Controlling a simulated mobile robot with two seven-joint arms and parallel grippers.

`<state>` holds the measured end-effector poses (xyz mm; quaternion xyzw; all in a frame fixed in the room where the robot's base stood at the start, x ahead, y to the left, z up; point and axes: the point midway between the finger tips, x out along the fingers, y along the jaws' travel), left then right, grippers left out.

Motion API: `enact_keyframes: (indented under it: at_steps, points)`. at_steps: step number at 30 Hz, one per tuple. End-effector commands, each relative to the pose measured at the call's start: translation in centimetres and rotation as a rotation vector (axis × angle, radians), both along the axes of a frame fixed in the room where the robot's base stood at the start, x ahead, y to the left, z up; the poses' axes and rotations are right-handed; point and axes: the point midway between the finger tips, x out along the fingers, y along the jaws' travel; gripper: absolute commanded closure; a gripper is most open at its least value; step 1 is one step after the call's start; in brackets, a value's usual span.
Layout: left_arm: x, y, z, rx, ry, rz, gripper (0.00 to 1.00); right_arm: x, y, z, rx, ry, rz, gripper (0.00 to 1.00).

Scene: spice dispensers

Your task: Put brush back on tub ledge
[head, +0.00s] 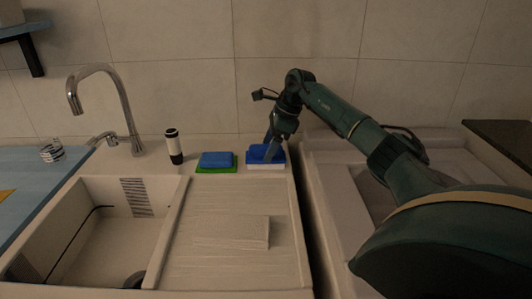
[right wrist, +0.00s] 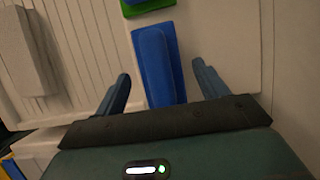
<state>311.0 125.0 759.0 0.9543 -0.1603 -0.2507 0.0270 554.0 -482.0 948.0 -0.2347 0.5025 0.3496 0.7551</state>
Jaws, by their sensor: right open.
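The brush (head: 277,156) seems to be the block with a blue top and a white underside. It lies on the back ledge (head: 210,167) of the tub, right of the blue and green sponge. My right gripper (head: 270,149) is open and reaches down over the brush. In the right wrist view, the blue brush (right wrist: 158,62) lies between the two spread fingers of the right gripper (right wrist: 162,87), with a gap on each side. Its near end is hidden by the gripper body. My left gripper is not in view.
A blue and green sponge (head: 215,161) lies just left of the brush. A white and black bottle (head: 174,147) and a faucet (head: 122,110) stand further left. A pale slab (head: 232,232) lies on the ribbed drainboard. The wall rises close behind the ledge.

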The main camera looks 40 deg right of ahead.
Motion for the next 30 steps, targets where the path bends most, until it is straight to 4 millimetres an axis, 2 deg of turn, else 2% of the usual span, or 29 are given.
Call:
enact_keyframes:
  at_steps: [1,6,12,18,30]
  points:
    - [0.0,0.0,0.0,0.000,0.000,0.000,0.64,-0.3,-0.5,1.3,-0.001,-0.005,-0.002,0.28]
    - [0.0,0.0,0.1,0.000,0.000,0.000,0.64,-1.2,-1.5,4.8,-0.001,-0.004,-0.002,0.28]
    - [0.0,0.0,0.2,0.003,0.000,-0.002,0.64,-2.0,-2.4,7.5,0.000,-0.001,0.000,0.28]
    - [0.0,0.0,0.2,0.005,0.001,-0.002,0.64,-2.3,-2.7,8.4,0.001,0.001,0.000,0.28]
    - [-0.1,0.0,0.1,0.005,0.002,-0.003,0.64,-2.3,-2.7,8.4,0.001,0.001,0.000,0.28]
